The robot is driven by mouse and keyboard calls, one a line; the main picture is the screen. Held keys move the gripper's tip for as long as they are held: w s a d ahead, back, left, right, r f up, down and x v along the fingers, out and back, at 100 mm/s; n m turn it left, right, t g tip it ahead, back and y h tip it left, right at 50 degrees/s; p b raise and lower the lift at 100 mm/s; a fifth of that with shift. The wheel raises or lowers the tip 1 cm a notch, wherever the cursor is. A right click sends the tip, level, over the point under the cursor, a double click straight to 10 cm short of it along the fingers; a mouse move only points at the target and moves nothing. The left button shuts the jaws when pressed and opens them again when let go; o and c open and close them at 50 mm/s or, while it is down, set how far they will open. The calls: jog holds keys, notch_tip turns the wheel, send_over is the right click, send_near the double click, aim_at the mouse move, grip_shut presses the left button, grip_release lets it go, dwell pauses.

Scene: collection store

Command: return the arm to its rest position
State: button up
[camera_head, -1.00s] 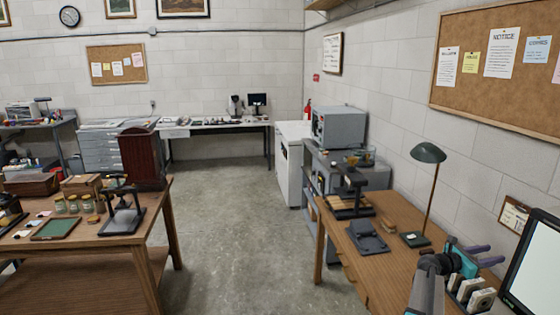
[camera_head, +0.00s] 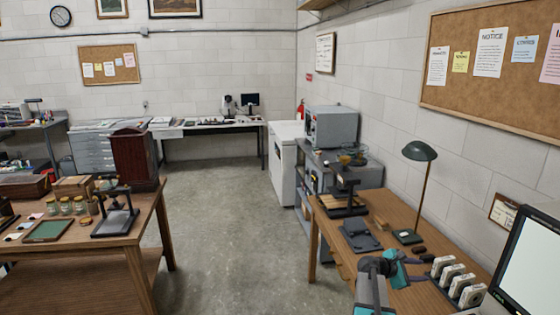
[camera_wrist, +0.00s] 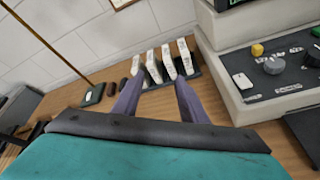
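My arm comes in at the bottom right of the head view, with my gripper (camera_head: 422,270) over the right-hand wooden desk (camera_head: 385,213). In the wrist view my gripper (camera_wrist: 155,98) shows two purple fingers spread apart with nothing held between them. Beyond the fingertips a dark rack (camera_wrist: 150,85) holds several white upright pieces (camera_wrist: 168,62). The fingers appear apart from it, though their height above the desk is hard to judge.
A green desk lamp (camera_head: 418,152), a dark grey device (camera_head: 360,235) and a monitor (camera_head: 530,255) stand on the desk. Two small dark pieces (camera_wrist: 117,86) lie beside the rack. A wooden table (camera_head: 95,240) is at left; the floor (camera_head: 225,220) between is clear.

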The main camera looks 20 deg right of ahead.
jog(key=w+a+f+m+t+y, duration=0.1)
jog(key=w+a+f+m+y, duration=0.3)
jog(key=a, duration=0.7)
jog(key=w+a+f+t+y, duration=0.15)
jog(key=a+f, duration=0.45)
jog(key=a, duration=0.6)
jog(key=w+a+f+m+y, duration=0.2)
jog(key=w+a+f, duration=0.2)
jog(key=a, duration=0.7)
jog(key=s+a+f+m+y, duration=0.1)
jog(key=s+a+f+y, duration=0.1)
jog(key=a, duration=0.8)
jog(key=s+a+f+m+y, duration=0.1)
jog(key=a+f+m+y, duration=0.1)
jog(key=a, duration=0.9)
jog(key=s+a+f+m+y, duration=0.1)
jog(key=s+a+y, duration=0.1)
jog(key=a, duration=0.8)
jog(key=s+f+g+b, duration=0.2)
jog(key=s+f+b, duration=0.5)
jog(key=f, duration=0.6)
jog(key=s+f+g+b, duration=0.2)
jog(key=s+f+b, duration=0.5)
jog(key=f, duration=0.6)
jog(key=s+f+g+b, duration=0.2)
jog(key=s+f+b, duration=0.5)
jog(key=s+f, duration=0.4)
notch_tip(320, 180, down, 2)
jog(key=shift+f, duration=0.25)
jog(key=shift+w, duration=0.1)
